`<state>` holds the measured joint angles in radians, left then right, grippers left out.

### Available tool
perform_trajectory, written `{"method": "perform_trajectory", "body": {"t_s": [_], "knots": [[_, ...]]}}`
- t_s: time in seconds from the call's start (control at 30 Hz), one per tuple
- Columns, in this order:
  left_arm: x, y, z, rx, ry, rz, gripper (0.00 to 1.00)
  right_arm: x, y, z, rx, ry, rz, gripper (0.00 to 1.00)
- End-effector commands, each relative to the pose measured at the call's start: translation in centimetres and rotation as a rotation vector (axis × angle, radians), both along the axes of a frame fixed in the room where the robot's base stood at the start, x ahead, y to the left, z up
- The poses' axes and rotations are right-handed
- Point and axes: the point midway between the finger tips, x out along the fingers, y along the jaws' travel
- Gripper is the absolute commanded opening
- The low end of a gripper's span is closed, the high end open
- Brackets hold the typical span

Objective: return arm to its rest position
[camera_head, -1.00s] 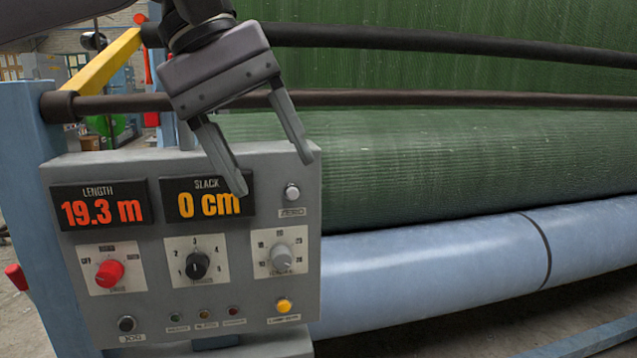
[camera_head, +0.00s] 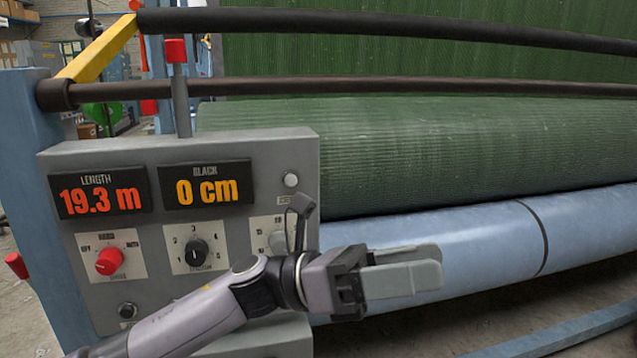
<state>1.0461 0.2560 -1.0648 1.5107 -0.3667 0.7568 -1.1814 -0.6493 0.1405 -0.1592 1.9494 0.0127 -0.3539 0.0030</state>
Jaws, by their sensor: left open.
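My left arm comes in from the lower left, low in front of the grey control panel (camera_head: 130,225). Its left gripper (camera_head: 436,266) points to the right, in front of the pale blue roller (camera_head: 470,245). The fingers are seen nearly edge-on and overlap, open with nothing visible between them. The gripper looks clear of the panel. My arm hides the panel's lower right part and partly covers its right dial. My right gripper is not in view.
The panel displays read 19.3 m (camera_head: 100,200) and 0 cm (camera_head: 207,191). A red-topped lever (camera_head: 176,52) stands behind the panel. Green turf (camera_head: 440,145) lies on the machine behind dark bars (camera_head: 400,88). Floor shows at the lower right, with a blue beam (camera_head: 570,340).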

Motion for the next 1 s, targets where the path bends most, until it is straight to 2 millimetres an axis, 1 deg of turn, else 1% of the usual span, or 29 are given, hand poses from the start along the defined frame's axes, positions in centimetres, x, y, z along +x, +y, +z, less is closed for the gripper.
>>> {"method": "perform_trajectory", "body": {"t_s": [0.03,0.17,0.27,0.37,0.47,0.57,0.6,0.67,0.73,0.83,0.93,1.0], "knots": [[0.5,0.3,-0.7,-0.034,0.117,0.018,0.63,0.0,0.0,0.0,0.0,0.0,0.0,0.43],[2.1,1.5,-2.3,-0.115,0.415,0.067,0.63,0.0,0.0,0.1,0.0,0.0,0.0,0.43],[3.5,2.8,-4.2,-0.181,0.644,0.103,0.63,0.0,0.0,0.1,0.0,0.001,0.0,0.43],[4.9,4.5,-6.6,-0.251,0.875,0.138,0.63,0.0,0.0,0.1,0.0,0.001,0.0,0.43],[6.0,6.5,-9.7,-0.326,1.105,0.173,0.63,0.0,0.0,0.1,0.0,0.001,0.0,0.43],[6.7,8.7,-13.2,-0.407,1.331,0.207,0.63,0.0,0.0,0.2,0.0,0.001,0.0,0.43],[6.8,9.7,-14.8,-0.442,1.421,0.222,0.63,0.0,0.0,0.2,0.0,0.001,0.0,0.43],[6.8,11.2,-17.2,-0.495,1.554,0.247,0.63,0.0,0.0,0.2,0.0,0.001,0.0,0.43],[6.6,13.0,-20.3,-0.563,1.707,0.276,0.63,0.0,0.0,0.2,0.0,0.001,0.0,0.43],[5.5,15.7,-24.8,-0.671,1.919,0.319,0.63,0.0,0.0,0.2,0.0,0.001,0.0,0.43],[3.6,18.6,-29.4,-0.789,2.122,0.368,0.63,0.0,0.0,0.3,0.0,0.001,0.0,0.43],[1.8,20.6,-32.6,-0.881,2.256,0.409,0.63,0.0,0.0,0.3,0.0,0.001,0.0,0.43]]}}
